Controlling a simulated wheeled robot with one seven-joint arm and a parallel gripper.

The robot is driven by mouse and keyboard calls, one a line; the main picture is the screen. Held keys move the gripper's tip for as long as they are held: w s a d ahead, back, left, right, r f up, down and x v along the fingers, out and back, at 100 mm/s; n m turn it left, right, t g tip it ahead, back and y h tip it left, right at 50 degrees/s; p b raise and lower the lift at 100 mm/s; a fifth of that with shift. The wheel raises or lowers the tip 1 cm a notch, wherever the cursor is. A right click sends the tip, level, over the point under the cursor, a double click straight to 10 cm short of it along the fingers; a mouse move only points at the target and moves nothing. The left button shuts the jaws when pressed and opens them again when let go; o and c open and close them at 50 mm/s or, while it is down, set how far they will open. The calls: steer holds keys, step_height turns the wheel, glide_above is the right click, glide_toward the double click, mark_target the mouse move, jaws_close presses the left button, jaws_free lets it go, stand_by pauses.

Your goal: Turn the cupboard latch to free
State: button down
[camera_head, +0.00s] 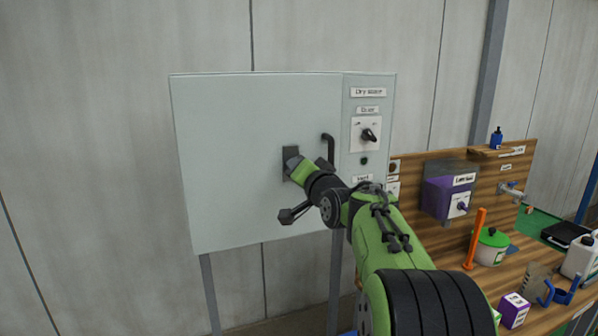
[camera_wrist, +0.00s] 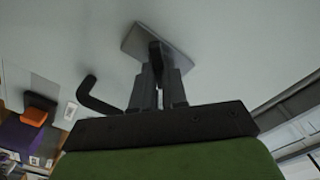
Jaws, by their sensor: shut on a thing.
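The pale grey cupboard door (camera_head: 235,140) is closed, as far as the head view shows. The latch's dark back plate (camera_head: 290,153) sits near the door's right edge, mostly behind my gripper (camera_head: 295,168). In the wrist view the plate (camera_wrist: 135,40) is flat on the door, and the dark latch grip (camera_wrist: 156,50) stands out from it. My gripper's two fingers (camera_wrist: 160,80) are shut on the latch grip, one on each side. Which way the latch is turned I cannot tell.
A black bent door handle (camera_head: 330,146) stands out just right of the latch; it also shows left of my fingers in the wrist view (camera_wrist: 95,98). A rotary switch (camera_head: 369,135) is on the panel further right. A wooden bench (camera_head: 450,255) with a purple box (camera_head: 442,197) stands at right.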

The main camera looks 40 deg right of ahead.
steer(key=m, duration=0.9)
steer(key=shift+f, duration=0.25)
steer(key=shift+m, duration=0.3)
steer(key=c, duration=1.2)
jaws_free()
steer(key=shift+o, duration=0.2)
steer(key=b+v, duration=0.2)
steer(key=v, duration=1.3)
steer(key=shift+s+b, duration=0.4)
